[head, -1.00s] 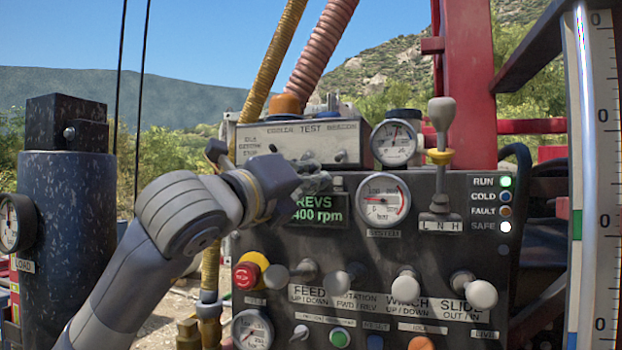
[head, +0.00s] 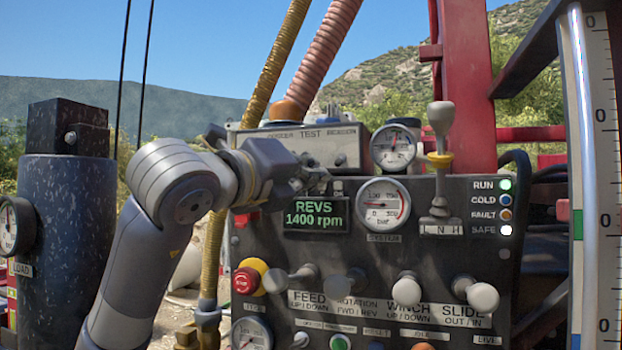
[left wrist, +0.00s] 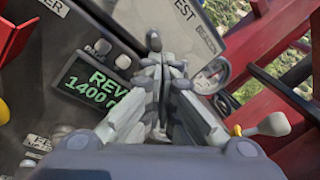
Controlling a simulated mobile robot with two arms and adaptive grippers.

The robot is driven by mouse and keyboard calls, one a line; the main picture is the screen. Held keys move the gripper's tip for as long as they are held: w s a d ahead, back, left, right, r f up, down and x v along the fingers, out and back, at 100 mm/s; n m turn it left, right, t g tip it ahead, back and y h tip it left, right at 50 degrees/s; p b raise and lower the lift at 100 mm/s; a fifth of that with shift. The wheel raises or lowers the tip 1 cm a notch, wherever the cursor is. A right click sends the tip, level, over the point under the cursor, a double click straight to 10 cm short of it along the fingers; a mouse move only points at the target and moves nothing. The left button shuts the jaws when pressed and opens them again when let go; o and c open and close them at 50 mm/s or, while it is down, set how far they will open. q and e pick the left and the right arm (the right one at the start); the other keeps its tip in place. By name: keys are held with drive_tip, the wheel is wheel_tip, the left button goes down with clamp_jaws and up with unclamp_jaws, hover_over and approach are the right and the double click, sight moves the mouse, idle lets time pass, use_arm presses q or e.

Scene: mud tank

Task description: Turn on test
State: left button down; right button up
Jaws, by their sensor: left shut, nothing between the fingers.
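A grey switch box (head: 357,142) labelled COOLER, TEST and BEACON sits on top of the dark control panel. The TEST label (left wrist: 185,8) shows in the left wrist view, with a dark-tipped toggle (left wrist: 153,40) below it. The beacon toggle (head: 340,160) stands to its right. My left gripper (head: 322,178) is shut and empty in front of the lower edge of the box. In the left wrist view its fingertips (left wrist: 160,66) are just below the TEST toggle; contact cannot be told. In the head view my gripper and wrist hide the TEST and cooler toggles. My right gripper is not in view.
Below the gripper is a green display (head: 317,215) reading REVS 1400 rpm. Gauges (head: 383,205) and a tall lever (head: 440,165) stand to its right. A red stop button (head: 247,280) and several grey levers (head: 407,290) stick out lower down.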

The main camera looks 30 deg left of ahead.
use_arm(q)
drive_tip(key=shift+s+d+r+g, duration=0.1)
drive_tip(key=shift+s+r+g, duration=0.2)
drive_tip(key=shift+r, duration=0.1)
drive_tip(key=s, duration=1.2)
drive_tip(key=shift+f, duration=0.3)
drive_tip(key=shift+w, duration=0.1)
